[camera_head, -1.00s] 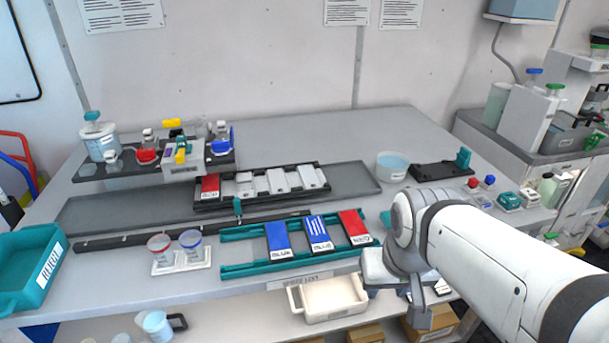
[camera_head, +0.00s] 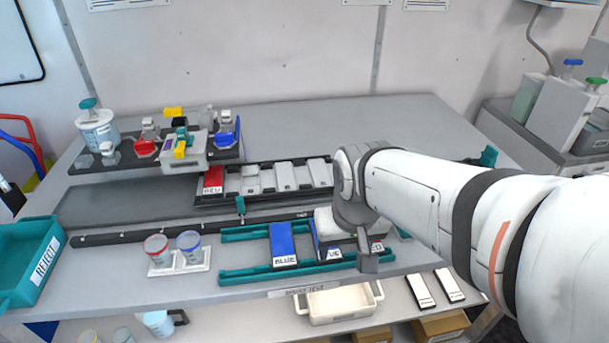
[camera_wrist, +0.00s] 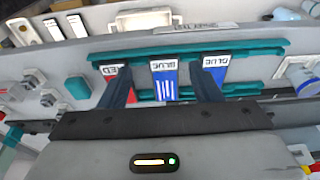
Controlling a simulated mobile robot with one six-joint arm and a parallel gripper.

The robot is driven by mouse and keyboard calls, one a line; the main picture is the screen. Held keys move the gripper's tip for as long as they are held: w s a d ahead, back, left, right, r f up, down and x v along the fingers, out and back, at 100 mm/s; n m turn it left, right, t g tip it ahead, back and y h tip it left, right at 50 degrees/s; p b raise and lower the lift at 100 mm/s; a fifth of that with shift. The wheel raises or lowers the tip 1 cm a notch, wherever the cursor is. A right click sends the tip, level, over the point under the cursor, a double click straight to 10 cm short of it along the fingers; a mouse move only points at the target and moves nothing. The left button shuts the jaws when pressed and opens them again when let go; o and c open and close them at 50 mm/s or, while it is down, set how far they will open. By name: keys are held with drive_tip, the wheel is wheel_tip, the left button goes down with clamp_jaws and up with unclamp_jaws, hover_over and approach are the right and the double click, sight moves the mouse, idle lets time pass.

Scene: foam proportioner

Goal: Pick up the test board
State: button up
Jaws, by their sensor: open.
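Three boards lie in a teal rack (camera_head: 240,275) at the front of the bench: a plain blue board (camera_head: 282,243), a blue board with white stripes, and a red board. In the head view my arm hides most of the last two. In the wrist view the striped blue board (camera_wrist: 165,84) is in the middle, the red board (camera_wrist: 106,92) left and the plain blue one (camera_wrist: 216,70) right. Nothing visible marks one as the test board. My gripper (camera_wrist: 164,88) is open and empty, its fingers on either side of the striped board in the picture; the height gap is unclear.
Behind is a black tray (camera_head: 215,200) with a red card and several pale slots. Two cups (camera_head: 172,248) stand left of the rack. A teal reject bin (camera_head: 25,262) is at far left. A white bin (camera_head: 338,302) sits below the bench front.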

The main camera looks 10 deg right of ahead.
sight(334, 255)
drive_tip(key=o, duration=0.4)
drive_tip(key=shift+g, duration=0.7)
drive_tip(key=w+p, duration=0.3)
drive_tip(key=w, duration=0.4)
drive_tip(key=shift+a, duration=0.15)
drive_tip(key=shift+g, duration=0.4)
drive_tip(key=w+f+p, duration=0.1)
drive_tip(key=w, duration=0.1)
drive_tip(key=w+f+p, duration=0.1)
drive_tip(key=w+f, duration=0.1)
drive_tip(key=shift+w+f, duration=0.15)
drive_tip(key=shift+w, duration=0.1)
drive_tip(key=shift+w+f+p, duration=0.2)
drive_tip(key=shift+f+p, duration=0.05)
drive_tip(key=shift+f, duration=1.6)
drive_tip(key=shift+w+f+p, duration=0.2)
drive_tip(key=shift+f+p, duration=0.05)
drive_tip(key=shift+f, duration=1.55)
